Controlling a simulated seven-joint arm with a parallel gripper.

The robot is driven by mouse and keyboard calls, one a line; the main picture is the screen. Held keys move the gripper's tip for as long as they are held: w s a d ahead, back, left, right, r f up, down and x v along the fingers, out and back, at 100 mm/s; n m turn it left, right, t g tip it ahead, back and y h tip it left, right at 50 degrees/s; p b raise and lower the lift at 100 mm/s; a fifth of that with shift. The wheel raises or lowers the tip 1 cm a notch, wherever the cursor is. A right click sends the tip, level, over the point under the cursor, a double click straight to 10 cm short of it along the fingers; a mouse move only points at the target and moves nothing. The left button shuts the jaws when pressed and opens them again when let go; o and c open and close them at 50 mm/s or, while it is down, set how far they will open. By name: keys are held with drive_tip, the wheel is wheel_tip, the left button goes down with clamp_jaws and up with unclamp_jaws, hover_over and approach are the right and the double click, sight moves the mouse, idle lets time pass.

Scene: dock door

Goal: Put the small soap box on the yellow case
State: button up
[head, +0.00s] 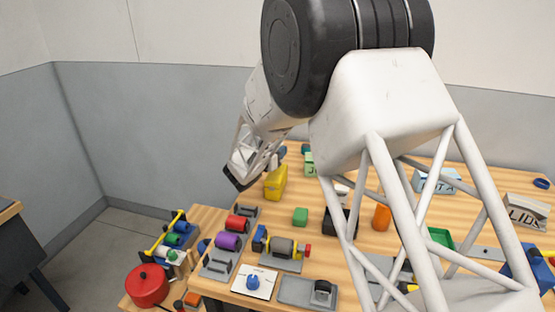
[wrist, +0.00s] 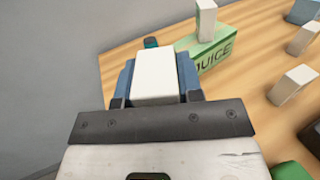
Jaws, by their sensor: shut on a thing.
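My gripper (wrist: 155,78) is shut on a plain white box (wrist: 155,80), which I take to be the small soap box; its blue fingers sit on the box's left and right sides. In the head view my gripper (head: 267,163) hangs at the far left part of the table, close above the yellow case (head: 276,183). The head view does not clearly show the held box or any gap between it and the case. The yellow case is not visible in the wrist view, where my gripper body covers the lower middle.
A green juice box (wrist: 212,48) with a white block (wrist: 206,18) on top stands just beyond my gripper. More white blocks (wrist: 291,84) stand to the right. A wall rises behind.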

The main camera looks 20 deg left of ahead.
drive_tip(key=shift+f, duration=1.75)
drive_tip(key=shift+f, duration=0.1)
drive_tip(key=o, duration=0.9)
drive_tip(key=shift+o, duration=0.2)
drive_tip(key=shift+s, duration=0.1)
drive_tip(key=v, duration=1.1)
drive_tip(key=shift+s+a, duration=0.2)
drive_tip(key=shift+s, duration=0.15)
